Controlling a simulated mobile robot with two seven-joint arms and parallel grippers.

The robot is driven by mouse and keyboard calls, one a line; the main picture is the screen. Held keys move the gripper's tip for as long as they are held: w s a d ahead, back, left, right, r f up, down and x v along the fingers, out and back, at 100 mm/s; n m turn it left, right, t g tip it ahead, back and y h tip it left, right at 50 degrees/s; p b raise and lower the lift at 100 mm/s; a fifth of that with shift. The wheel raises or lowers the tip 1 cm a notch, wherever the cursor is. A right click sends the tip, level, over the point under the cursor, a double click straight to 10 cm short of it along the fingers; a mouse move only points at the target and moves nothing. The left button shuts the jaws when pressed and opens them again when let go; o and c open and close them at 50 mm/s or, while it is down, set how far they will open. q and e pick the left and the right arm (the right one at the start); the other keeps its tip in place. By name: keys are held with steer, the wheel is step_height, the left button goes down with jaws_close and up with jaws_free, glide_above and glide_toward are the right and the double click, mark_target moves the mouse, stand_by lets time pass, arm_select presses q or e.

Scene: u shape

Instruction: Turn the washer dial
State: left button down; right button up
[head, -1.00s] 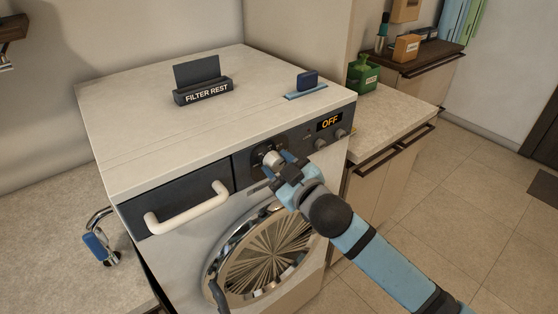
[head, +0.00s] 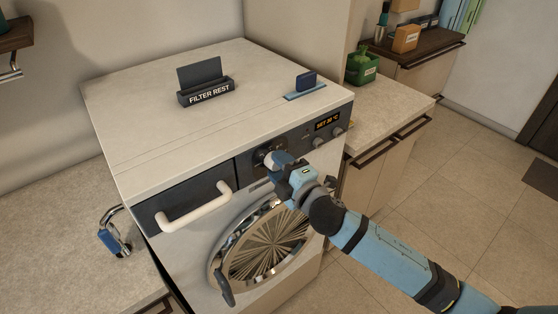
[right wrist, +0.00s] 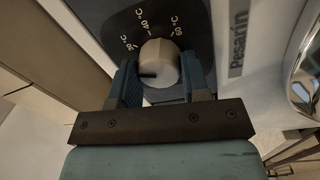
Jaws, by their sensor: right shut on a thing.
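The washer (head: 180,110) is white with a dark control panel. My right gripper (head: 276,160) is at the panel, shut on the dial with one blue finger on each side. In the right wrist view the gripper (right wrist: 160,78) hides part of the dial's lower edge. The washer display (head: 327,121) is lit with small orange text, seemingly "SET 30 °C". My left gripper is not in view.
A white drawer handle (head: 195,207) sticks out left of the dial. The round glass door (head: 262,245) is below. A counter (head: 395,115) with a green container (head: 361,68) lies to the right.

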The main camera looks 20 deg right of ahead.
steer(key=n+p, duration=0.1)
steer(key=n, duration=0.3)
steer(key=shift+p, duration=0.3)
steer(key=shift+n, duration=0.3)
steer(key=o, duration=0.9)
steer(key=b+v, duration=0.3)
steer(key=v, duration=1.1)
steer(key=shift+w+d+f, duration=0.1)
steer(key=shift+d, duration=0.05)
